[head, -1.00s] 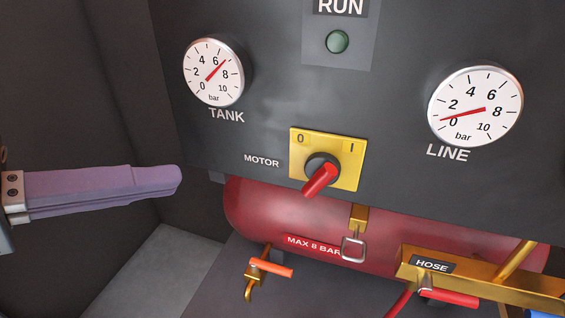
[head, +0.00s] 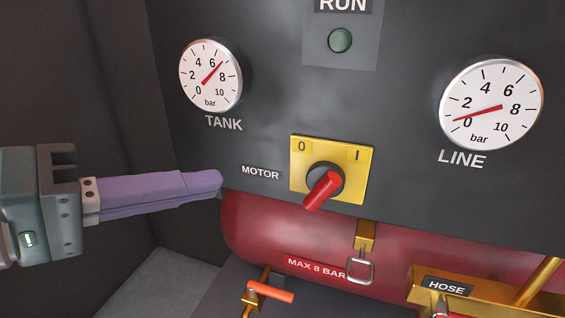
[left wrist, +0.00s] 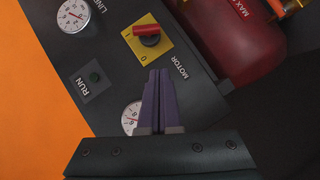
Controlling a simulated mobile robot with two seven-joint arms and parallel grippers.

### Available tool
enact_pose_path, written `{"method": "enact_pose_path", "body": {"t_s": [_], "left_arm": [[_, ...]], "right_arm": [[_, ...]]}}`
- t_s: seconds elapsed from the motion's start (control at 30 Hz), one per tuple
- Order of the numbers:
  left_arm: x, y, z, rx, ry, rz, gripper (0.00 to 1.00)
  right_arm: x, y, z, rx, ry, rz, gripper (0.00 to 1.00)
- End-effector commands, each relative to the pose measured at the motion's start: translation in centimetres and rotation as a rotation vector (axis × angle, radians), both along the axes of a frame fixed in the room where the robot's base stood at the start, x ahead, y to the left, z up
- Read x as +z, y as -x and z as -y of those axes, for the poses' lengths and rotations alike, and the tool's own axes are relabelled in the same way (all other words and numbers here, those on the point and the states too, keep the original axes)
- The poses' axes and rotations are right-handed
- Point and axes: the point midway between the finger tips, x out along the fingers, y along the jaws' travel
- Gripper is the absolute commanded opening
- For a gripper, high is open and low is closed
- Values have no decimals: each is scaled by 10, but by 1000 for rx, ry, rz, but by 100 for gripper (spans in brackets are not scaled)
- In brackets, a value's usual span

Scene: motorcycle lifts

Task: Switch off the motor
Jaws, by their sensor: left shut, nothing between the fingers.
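The motor switch is a yellow plate (head: 357,187) marked 0 at upper left and I at upper right, with a red handle (head: 321,191) on a black hub. In the head view the handle slants toward lower left; I cannot tell for sure which mark it selects. My left gripper (head: 217,183) is shut and empty, its purple fingers level and pointing right, left of the MOTOR label and apart from the switch. In the left wrist view the shut fingertips (left wrist: 158,72) point toward the yellow plate (left wrist: 156,53) and the red handle (left wrist: 147,29).
Above are the TANK gauge (head: 210,75), the dull green RUN lamp (head: 340,40) and the LINE gauge (head: 491,105). Below are a red tank (head: 290,232), an orange-handled valve (head: 270,292) and a brass HOSE block (head: 480,296). The panel between fingers and switch is clear.

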Motion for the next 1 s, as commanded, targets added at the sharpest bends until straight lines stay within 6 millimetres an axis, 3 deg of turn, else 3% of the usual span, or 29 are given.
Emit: {"method": "enact_pose_path", "body": {"t_s": [0.27,0.5,1.0], "left_arm": [[-15,-38,44,-2,4,2,0],[-32,-33,70,-2,0,-1,0],[-36,-32,75,0,-1,-1,0]], "right_arm": [[-3,0,0,1,1,0,38],[-4,0,0,1,1,0,38],[-4,0,0,1,1,0,38]]}}
